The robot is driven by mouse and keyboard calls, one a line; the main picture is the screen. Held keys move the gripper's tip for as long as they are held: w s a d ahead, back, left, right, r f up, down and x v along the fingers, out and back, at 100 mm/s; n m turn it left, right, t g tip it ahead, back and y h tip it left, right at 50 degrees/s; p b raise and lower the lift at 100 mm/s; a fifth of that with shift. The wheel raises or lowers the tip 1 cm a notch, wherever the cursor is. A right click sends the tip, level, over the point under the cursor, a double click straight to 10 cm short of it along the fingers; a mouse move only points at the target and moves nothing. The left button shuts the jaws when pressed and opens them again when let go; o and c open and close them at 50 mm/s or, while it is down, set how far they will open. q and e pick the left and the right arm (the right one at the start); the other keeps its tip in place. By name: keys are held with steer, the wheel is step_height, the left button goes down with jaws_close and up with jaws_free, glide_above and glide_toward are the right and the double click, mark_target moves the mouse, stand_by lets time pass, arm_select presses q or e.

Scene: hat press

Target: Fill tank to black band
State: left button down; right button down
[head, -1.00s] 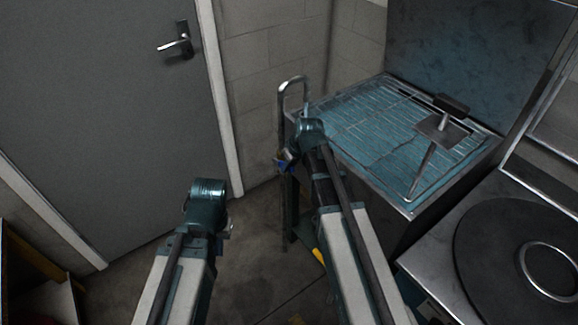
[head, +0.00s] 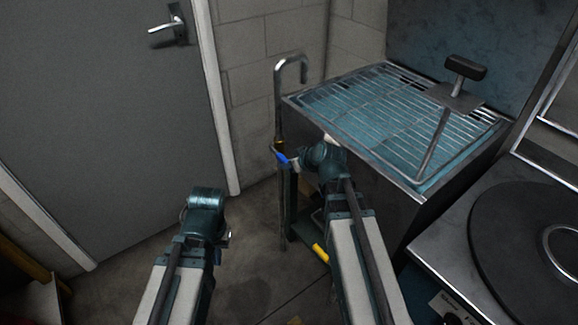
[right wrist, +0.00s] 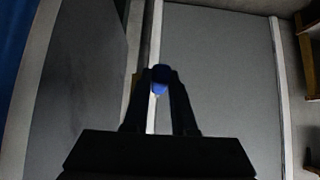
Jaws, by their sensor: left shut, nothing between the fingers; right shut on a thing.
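The tank (head: 375,155) is a metal box at the right in the head view. Bluish water (head: 440,170) shows through the wire grid at its top. I cannot make out a black band for sure. A curved metal spout (head: 278,90) stands at its left corner, with a blue tap handle (head: 281,157) lower on the pipe. My right gripper (head: 294,161) is shut on the blue handle, which also shows between the fingers in the right wrist view (right wrist: 160,76). My left gripper (head: 207,197) is shut and empty, low over the floor; its fingers are mostly hidden.
A bent rod with a black grip (head: 466,68) and a flat plate (head: 455,97) stands over the grid. A round dark plate (head: 530,235) is on the metal unit at right. A grey door (head: 95,110) is at left.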

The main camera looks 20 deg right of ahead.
steer(key=c, duration=0.7)
jaws_free()
arm_select(q)
steer(key=shift+r, duration=0.15)
arm_select(e)
steer(key=shift+r, duration=0.1)
